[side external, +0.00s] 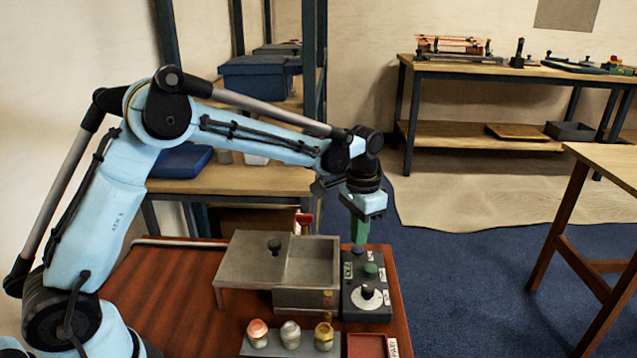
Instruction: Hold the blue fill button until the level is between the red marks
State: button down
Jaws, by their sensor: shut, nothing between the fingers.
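My gripper (359,242) points straight down with its green fingers shut and empty. Its tips are at the far end of a dark control box (352,301) on the red-brown table. A small dark bluish button (357,250) shows right at the fingertips; whether they touch or press it cannot be told. Nearer on the box are a green button (370,269) and a silver knob (367,292). A grey metal tank (305,298) with an open compartment stands left of the box. No level or red marks can be made out.
In front are copper (257,331), silver (290,334) and brass (323,336) pieces on a grey strip, and a red tray (367,345). A red-topped item (304,220) stands behind the tank.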

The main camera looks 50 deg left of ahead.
jog(key=shift+f, duration=1)
dwell(7.0)
